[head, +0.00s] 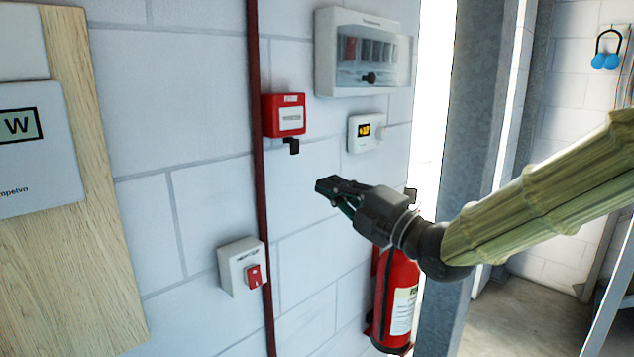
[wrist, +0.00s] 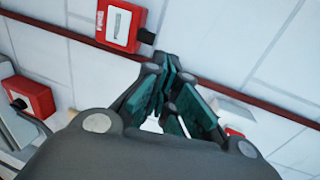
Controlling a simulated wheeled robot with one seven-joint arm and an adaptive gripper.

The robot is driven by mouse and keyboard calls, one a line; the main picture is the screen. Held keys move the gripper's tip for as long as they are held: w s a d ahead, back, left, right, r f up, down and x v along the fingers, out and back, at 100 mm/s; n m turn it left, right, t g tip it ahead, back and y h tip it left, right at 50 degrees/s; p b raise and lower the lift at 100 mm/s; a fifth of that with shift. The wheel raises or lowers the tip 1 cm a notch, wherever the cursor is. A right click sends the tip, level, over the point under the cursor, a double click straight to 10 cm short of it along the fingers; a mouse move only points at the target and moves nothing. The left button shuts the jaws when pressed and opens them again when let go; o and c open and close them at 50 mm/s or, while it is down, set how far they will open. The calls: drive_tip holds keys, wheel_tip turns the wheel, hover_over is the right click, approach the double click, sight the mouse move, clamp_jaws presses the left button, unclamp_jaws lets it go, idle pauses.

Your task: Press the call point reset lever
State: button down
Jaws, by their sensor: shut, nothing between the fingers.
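The red call point (head: 284,115) is fixed to the white block wall, with a pale panel on its front. Its black reset lever (head: 292,146) sticks out below the box. In the wrist view the call point (wrist: 121,22) is at the top, and the lever (wrist: 146,36) shows at its lower right corner. My gripper (head: 328,188) is shut and empty, below and to the right of the lever in the head view, apart from it. In the wrist view the closed fingers (wrist: 160,75) point toward the wall, just below the lever; the exact gap cannot be told.
A red pipe (head: 258,180) runs down the wall left of the call point. A thermostat (head: 366,132) and a clear-covered breaker box (head: 362,52) are to the right. A white box with a red switch (head: 242,266) is lower left. A fire extinguisher (head: 398,300) stands below my gripper.

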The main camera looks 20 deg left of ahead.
drive_tip(key=shift+f+b+v, duration=0.15)
drive_tip(key=shift+b+v, duration=0.05)
drive_tip(key=shift+v, duration=0.65)
drive_tip(key=shift+f+b+v, duration=0.15)
drive_tip(key=shift+v, duration=0.7)
drive_tip(key=w+d+f+m+t+h, duration=0.1)
drive_tip(key=d+f+m+h, duration=0.3)
drive_tip(key=f, duration=0.8)
drive_tip(key=w+d+f+m+h, duration=0.15)
drive_tip(key=d+f+m, duration=0.4)
drive_tip(key=f, duration=0.65)
drive_tip(key=w+d+f+m+t+h, duration=0.1)
drive_tip(key=d+f+m+h, duration=0.4)
drive_tip(key=f, duration=0.7)
drive_tip(key=s+d+f+m+g+h, duration=0.15)
drive_tip(key=s+d+f+m, duration=0.3)
drive_tip(key=f, duration=0.55)
drive_tip(key=s+d+f+m+g+h, duration=0.1)
drive_tip(key=s+d+f+m+h, duration=0.1)
drive_tip(key=s+d+f+m, duration=0.5)
drive_tip(key=s+d+f+m+g+h, duration=0.2)
drive_tip(key=s+d+f, duration=0.6)
drive_tip(key=s, duration=0.4)
drive_tip(key=s+d+f+m+g+h, duration=0.3)
drive_tip(key=s+d+f, duration=0.6)
drive_tip(key=s, duration=0.3)
drive_tip(key=shift+f+m+g, duration=0.4)
drive_tip(key=shift+m+g, duration=0.3)
drive_tip(key=shift+g, duration=0.05)
